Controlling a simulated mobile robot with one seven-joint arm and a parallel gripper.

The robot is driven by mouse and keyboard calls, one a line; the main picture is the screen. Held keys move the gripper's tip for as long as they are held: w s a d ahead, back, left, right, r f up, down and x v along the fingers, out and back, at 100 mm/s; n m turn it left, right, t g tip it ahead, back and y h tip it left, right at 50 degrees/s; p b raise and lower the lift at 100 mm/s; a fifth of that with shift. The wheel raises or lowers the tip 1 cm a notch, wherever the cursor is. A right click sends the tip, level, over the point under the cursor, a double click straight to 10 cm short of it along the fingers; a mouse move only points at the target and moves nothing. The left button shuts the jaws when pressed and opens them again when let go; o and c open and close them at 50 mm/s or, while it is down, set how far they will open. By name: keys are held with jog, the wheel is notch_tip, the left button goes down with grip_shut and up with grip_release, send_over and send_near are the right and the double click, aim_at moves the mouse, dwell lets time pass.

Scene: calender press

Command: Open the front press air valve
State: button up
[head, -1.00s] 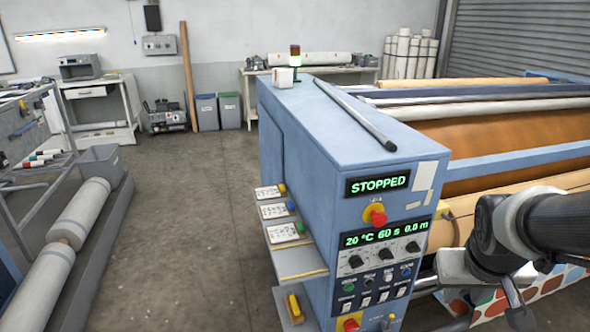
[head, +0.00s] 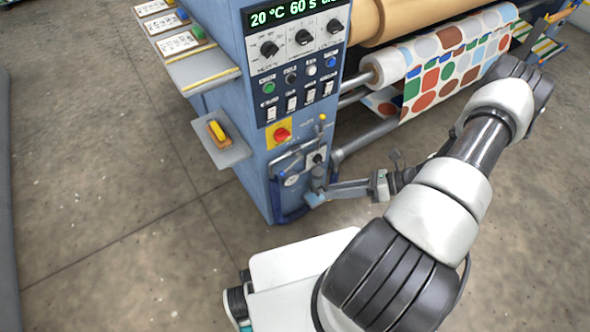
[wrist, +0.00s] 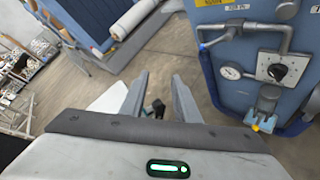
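The press's lower front panel holds air fittings: grey pipework (wrist: 243,28), a round gauge (wrist: 230,72), a black knob on a pale plate (wrist: 276,71), and a blue-grey fitting with a yellow tip (wrist: 266,104). A small blue part sits at the pipe's left end. I cannot tell for sure which is the air valve. In the head view the gauge (head: 291,180) and knob (head: 318,158) show low on the cabinet. My gripper (wrist: 160,98) is open and empty, its fingers left of the panel in the wrist view. In the head view my gripper (head: 340,189) is close to the fittings, partly overlapping them.
Above the fittings is a red knob on a yellow plate (head: 282,133), with switches and dials higher up. A small shelf with a yellow-handled item (head: 217,131) juts out left. A patterned fabric roll (head: 460,65) is at right. Floor at left is clear.

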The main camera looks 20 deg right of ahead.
jog(key=w+d+f+m+t+h+b, duration=0.1)
jog(key=w+f+m+t+b, duration=0.1)
jog(key=f+m+t, duration=0.25)
jog(key=w+d+f+m+t+b, duration=0.1)
jog(key=w+f+m+t, duration=0.2)
jog(key=f+m+t, duration=0.15)
jog(key=m+p, duration=0.1)
jog(key=p, duration=0.1)
send_near(290, 166)
jog(key=x, duration=1)
jog(key=shift+f, duration=0.35)
grip_shut()
